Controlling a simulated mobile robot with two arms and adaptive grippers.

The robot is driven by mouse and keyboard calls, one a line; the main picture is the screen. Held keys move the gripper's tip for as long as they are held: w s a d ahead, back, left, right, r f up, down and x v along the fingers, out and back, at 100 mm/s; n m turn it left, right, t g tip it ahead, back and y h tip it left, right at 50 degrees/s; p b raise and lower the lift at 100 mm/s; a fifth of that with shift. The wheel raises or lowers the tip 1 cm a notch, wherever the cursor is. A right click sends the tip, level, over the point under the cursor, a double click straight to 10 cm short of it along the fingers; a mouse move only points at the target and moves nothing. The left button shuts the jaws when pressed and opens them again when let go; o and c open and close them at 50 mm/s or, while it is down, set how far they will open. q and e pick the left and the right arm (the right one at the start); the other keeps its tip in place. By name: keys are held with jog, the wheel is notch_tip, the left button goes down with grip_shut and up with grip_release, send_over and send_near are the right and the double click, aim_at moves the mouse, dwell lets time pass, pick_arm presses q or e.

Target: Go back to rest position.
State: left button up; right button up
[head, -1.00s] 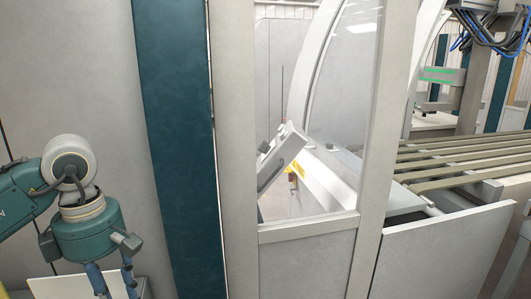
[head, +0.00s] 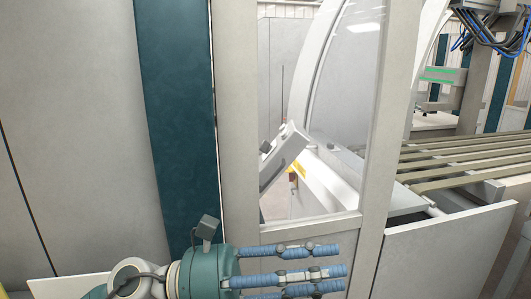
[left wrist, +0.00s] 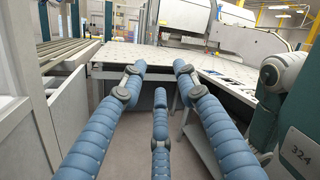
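My left gripper (head: 335,272) is at the bottom of the head view, in front of the light machine panel. Its blue segmented fingers point to the right, are spread apart and hold nothing. In the left wrist view the same gripper (left wrist: 160,74) shows three fingers pointing forward with clear gaps between them, so it is open and empty. My right gripper is not in view.
A framed window (head: 330,110) and a dark teal post (head: 175,120) stand close ahead. A slatted table (head: 470,160) is on the right. The left wrist view shows a pale worktable (left wrist: 215,68) ahead and open floor (left wrist: 183,130) below the fingers.

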pick_arm(q)
jog(key=w+a+r+n+t+h, duration=0.2)
jog(key=w+a+r+n+t, duration=0.4)
jog(key=n+t, duration=0.5)
jog(key=w+a+f+n+t+y, duration=0.75)
jog(key=n+t+y, duration=0.2)
jog(key=n, duration=0.65)
jog(key=a+f+n+g+y, duration=0.2)
jog(key=a+f+n+y, duration=0.4)
jog(key=f, duration=0.4)
jog(key=a+f+n+g+y, duration=0.3)
jog(key=a+f+n+y, duration=0.25)
jog(key=f, duration=0.55)
jog(key=s+a+f+n+g+y, duration=0.1)
jog(key=s+f+n+g, duration=0.15)
jog(key=s+f, duration=0.4)
jog(key=s+a+f+n+g, duration=0.2)
jog(key=s+f+g, duration=0.1)
jog(key=s+f, duration=0.3)
jog(key=s+f+n+g, duration=0.2)
jog(key=s+f+g, duration=0.55)
jog(key=s, duration=0.65)
notch_tip(320, 180, down, 29)
jog(key=s, duration=0.2)
jog(key=s+a+f, duration=0.3)
jog(key=s+f, duration=1.2)
jog(key=s, duration=0.2)
jog(key=shift+m+g, duration=0.4)
jog(key=shift+g, duration=0.05)
